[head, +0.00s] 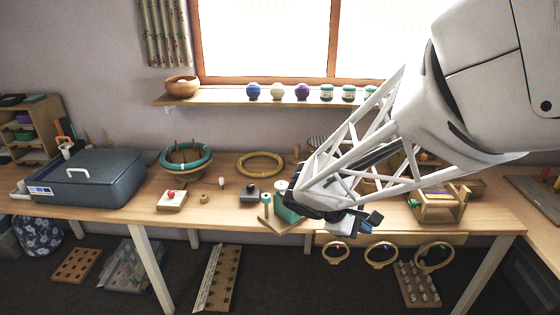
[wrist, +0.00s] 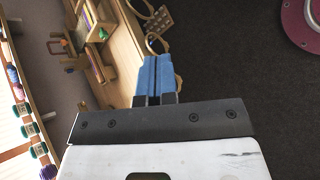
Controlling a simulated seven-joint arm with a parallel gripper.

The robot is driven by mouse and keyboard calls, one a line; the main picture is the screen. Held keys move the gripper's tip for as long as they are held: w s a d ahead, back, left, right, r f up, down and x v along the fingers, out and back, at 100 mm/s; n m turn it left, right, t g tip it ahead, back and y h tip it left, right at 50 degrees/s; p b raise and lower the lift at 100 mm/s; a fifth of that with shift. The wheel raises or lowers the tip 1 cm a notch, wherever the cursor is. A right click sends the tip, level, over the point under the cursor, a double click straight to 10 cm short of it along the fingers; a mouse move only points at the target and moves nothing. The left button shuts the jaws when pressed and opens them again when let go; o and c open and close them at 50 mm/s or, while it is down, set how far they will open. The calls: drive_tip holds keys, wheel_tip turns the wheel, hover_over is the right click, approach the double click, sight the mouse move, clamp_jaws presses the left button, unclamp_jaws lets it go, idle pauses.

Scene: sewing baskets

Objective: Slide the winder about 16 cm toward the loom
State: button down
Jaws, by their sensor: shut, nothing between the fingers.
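The loom (head: 437,207) is a small wooden frame with coloured threads, right of my gripper on the table. In the wrist view a wooden frame with coloured threads (wrist: 90,18) shows at the top left. A wooden-based piece with a teal block (head: 286,210) and a short post stands left of my gripper, partly hidden by my arm; it looks like the winder, but I cannot be sure. My gripper (head: 370,220) is at the table's front edge, its blue fingers closed together and empty. The fingers also show in the wrist view (wrist: 154,80).
A dark grey box machine (head: 95,178) stands at the left. A teal ring in a bowl (head: 186,158) and a yellow hoop (head: 261,164) sit further back. Hoops (head: 382,254) hang below the front edge. A shelf (head: 285,97) holds several yarn balls and jars.

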drive_tip(key=w+a+f+n+t+h, duration=0.3)
drive_tip(key=w+a+f+n+t, duration=0.55)
drive_tip(key=w+a, duration=0.45)
drive_tip(key=w+a+f+n+t+y, duration=0.1)
drive_tip(key=a+f+n+t+y, duration=0.2)
drive_tip(key=a+f+n, duration=0.3)
drive_tip(key=w+a+f+n+t+y, duration=0.2)
drive_tip(key=a+f+n, duration=0.4)
drive_tip(key=a, duration=0.7)
wheel_tip(320, 180, down, 2)
drive_tip(key=shift+w+a+f+t+y, duration=0.1)
drive_tip(key=shift+w+a+t+y, duration=0.1)
drive_tip(key=shift+t+y, duration=0.6)
drive_tip(key=shift+w+d, duration=0.15)
drive_tip(key=x, duration=1.3)
drive_tip(key=shift+w+d, duration=0.15)
drive_tip(key=shift+w, duration=0.15)
